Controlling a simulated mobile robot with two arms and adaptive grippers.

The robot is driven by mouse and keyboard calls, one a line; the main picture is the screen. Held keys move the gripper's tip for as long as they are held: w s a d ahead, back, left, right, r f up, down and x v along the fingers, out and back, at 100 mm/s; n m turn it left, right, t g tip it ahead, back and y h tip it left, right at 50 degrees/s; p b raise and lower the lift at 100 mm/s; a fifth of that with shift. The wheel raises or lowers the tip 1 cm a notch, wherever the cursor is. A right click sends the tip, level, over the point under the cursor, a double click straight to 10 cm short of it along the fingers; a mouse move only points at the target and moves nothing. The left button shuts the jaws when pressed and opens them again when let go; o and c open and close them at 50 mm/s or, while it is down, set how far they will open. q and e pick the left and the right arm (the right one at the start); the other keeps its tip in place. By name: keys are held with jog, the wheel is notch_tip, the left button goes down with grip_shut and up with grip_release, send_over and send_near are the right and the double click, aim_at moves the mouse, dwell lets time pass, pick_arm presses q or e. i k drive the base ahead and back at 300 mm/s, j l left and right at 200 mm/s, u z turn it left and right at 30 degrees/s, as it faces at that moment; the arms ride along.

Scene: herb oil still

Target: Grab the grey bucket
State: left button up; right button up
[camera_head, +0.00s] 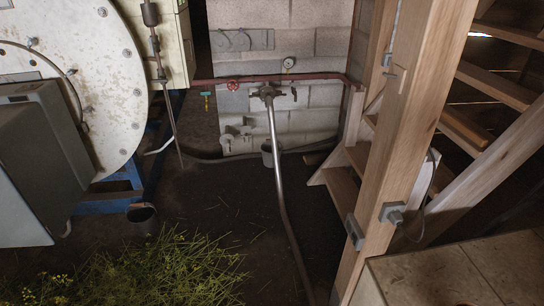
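I cannot tell from this view which one the task names. Neither of my grippers is in view.
A wooden staircase (400,130) and a tiled ledge (440,280) close off the right. A large white round vessel (110,90) and a grey box (35,165) fill the left. A long metal pipe (284,205) crosses the middle. Cut green plants (150,275) cover the lower-left floor.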

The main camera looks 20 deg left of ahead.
aim_at(266, 148)
jog(key=i+j+u, duration=0.45)
jog(key=j, duration=0.45)
jog(key=i+j+u, duration=0.5)
jog(key=i+j, duration=0.2)
jog(key=i+z, duration=0.35)
jog(key=i, duration=0.3)
jog(key=i+j+z, duration=0.35)
jog(key=i, duration=0.3)
jog(key=l, duration=0.1)
